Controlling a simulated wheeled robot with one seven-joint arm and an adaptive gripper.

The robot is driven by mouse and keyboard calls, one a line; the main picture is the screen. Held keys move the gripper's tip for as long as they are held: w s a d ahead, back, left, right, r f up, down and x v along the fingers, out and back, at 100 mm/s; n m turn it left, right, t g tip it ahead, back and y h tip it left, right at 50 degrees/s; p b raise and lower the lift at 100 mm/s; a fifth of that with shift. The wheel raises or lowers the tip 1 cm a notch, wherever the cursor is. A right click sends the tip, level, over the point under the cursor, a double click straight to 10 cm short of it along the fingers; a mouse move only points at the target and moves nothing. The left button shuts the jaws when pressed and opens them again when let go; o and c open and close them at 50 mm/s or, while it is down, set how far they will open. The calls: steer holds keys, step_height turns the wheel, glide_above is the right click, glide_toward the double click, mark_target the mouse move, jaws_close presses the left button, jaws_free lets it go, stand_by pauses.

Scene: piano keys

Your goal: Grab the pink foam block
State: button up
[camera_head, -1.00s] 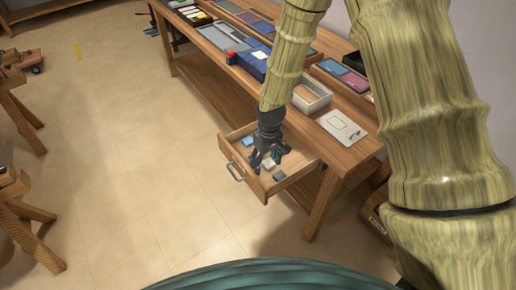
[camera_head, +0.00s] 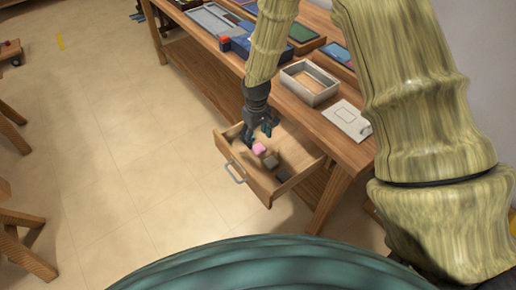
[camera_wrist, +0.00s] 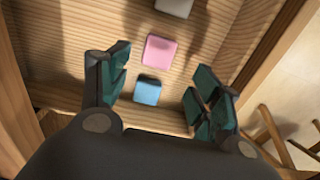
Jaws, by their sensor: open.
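The pink foam block (camera_head: 259,149) lies in the open wooden drawer (camera_head: 243,177). In the wrist view, the pink block (camera_wrist: 159,51) lies flat on the drawer floor, just beyond a blue block (camera_wrist: 147,91). My gripper (camera_head: 260,131) is open and empty, over the back left part of the drawer. In the wrist view, my gripper's fingers (camera_wrist: 158,103) are spread either side of the blue block, with the pink block a little ahead of the fingertips. In the head view the blue block is hidden by my gripper.
A grey block (camera_head: 271,162) lies beside the pink one; it is cut off at the top of the wrist view (camera_wrist: 174,7). A dark piece (camera_head: 283,175) sits near the drawer's front right corner. The workbench (camera_head: 325,128) above holds an open white box (camera_head: 309,96) and a white card (camera_head: 346,118).

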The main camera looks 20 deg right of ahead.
mark_target(258, 147)
steer(key=shift+w+f, duration=0.1)
steer(key=shift+f, duration=0.3)
steer(key=shift+s+f, duration=0.2)
steer(key=shift+f, duration=0.05)
steer(key=f, duration=0.1)
steer(key=f+p, duration=0.1)
steer(key=shift+w+d+f, duration=0.1)
steer(key=shift+d+f, duration=0.15)
steer(key=shift+f, duration=0.15)
steer(key=shift+f+p, duration=0.35)
steer(key=shift+f, duration=0.65)
steer(key=c, duration=0.7)
steer(key=shift+c, duration=0.2)
